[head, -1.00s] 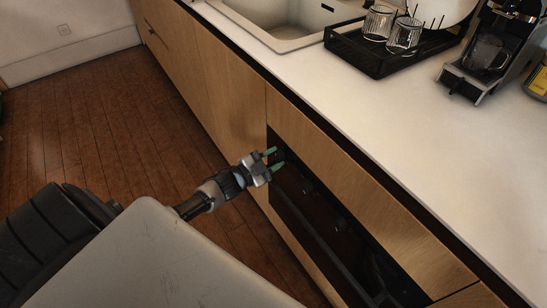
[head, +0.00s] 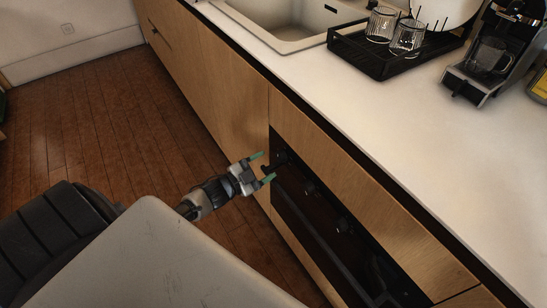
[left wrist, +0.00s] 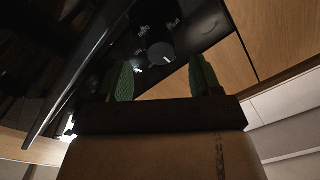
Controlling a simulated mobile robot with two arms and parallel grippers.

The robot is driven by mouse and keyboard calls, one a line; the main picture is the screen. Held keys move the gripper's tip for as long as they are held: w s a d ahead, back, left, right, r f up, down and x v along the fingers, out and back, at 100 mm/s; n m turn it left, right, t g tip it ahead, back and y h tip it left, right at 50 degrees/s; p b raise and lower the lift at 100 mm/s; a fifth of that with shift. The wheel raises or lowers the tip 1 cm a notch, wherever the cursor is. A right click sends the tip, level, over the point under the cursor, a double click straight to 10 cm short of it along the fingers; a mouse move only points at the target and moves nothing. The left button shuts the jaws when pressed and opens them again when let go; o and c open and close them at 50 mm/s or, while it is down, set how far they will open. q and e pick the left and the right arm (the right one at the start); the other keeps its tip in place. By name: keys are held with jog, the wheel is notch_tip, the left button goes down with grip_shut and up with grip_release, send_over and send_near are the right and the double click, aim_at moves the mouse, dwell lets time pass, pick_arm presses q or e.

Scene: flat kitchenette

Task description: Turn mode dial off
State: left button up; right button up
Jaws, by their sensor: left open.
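The black oven (head: 318,215) sits in the wooden cabinet front, with several dark dials along its upper panel. The dial nearest my left gripper (head: 280,157) is at the panel's far end. In the left wrist view a round dial (left wrist: 161,54) with a white mark shows ahead, between the green fingertips in the picture. Which dial is the mode dial cannot be told from labels. My left gripper (head: 263,167) is open and empty, just out from the panel and apart from the dial. My right gripper is not in view.
The white countertop (head: 390,125) overhangs above the oven. On it are a sink (head: 270,35), a black drying rack (head: 375,60) with glasses, and a coffee machine (head: 490,55). The wooden floor (head: 100,135) left of the cabinets is clear.

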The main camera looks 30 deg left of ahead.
pick_arm(q)
jog(key=v, duration=0.6)
jog(key=shift+s, duration=0.25)
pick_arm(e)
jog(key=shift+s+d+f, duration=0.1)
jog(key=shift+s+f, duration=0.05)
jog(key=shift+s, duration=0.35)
pick_arm(q)
jog(key=shift+a, duration=0.1)
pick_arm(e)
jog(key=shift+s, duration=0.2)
